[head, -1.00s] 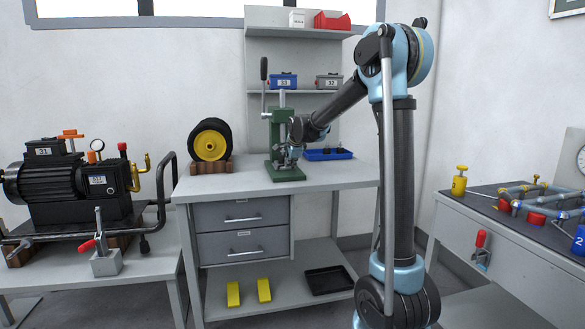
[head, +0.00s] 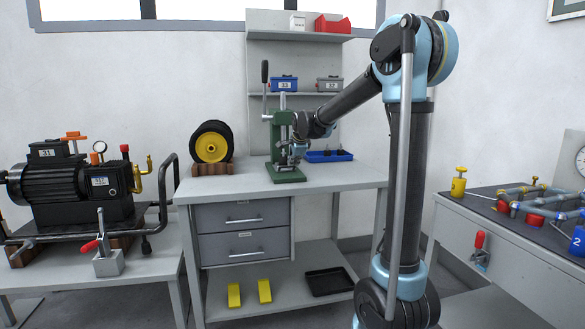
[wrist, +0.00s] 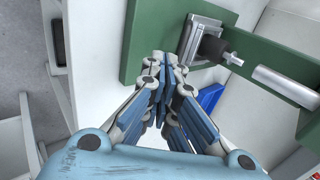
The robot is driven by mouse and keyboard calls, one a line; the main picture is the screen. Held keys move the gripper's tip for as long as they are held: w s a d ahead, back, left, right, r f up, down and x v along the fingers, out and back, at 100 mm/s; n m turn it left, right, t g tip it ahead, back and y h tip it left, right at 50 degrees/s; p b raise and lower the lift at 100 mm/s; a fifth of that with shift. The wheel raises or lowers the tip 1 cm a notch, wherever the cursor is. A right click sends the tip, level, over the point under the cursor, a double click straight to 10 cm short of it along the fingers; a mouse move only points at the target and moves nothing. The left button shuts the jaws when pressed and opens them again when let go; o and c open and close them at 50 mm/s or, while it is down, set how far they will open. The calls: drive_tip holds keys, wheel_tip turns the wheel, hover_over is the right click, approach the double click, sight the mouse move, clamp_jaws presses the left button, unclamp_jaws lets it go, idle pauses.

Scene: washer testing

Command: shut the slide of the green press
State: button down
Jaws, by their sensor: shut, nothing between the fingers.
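The green press (head: 276,133) stands on the grey workbench, with a tall lever at its left and a flat green base (head: 287,176). In the wrist view its green body (wrist: 282,62) runs across the upper right, with a square metal block (wrist: 198,40), a dark round part and a silver rod on it. I cannot tell how far the slide stands open. My gripper (head: 293,155) is at the front right side of the press, low above its base. In the wrist view my gripper's fingers (wrist: 165,62) are together and empty, just left of the metal block; contact is unclear.
A blue tray (head: 329,156) lies right of the press. A yellow-hubbed wheel (head: 211,146) stands at its left on a wooden block. Shelves with blue and grey boxes rise behind. The bench front (head: 235,186) is clear.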

drive_tip(key=v, duration=0.7)
drive_tip(key=s+d+f+n+g+h, duration=0.1)
drive_tip(key=s+d+f+n, duration=0.2)
drive_tip(key=s+d, duration=0.65)
drive_tip(key=s+d+f+n+g, duration=0.1)
drive_tip(key=s+d+f+n, duration=0.3)
drive_tip(key=s+f, duration=0.3)
drive_tip(key=s+d+f+n+g, duration=0.2)
drive_tip(key=s+d+f+n, duration=0.2)
drive_tip(key=s, duration=1.2)
drive_tip(key=s+d+f+n+g+h, duration=0.1)
drive_tip(key=s+d+f+n, duration=0.3)
drive_tip(key=s+f, duration=0.6)
drive_tip(key=shift+s+d+f+g, duration=0.3)
drive_tip(key=shift+s+d+f, duration=0.1)
drive_tip(key=shift+s+d, duration=0.4)
drive_tip(key=shift+w+f, duration=0.2)
drive_tip(key=shift+w, duration=0.3)
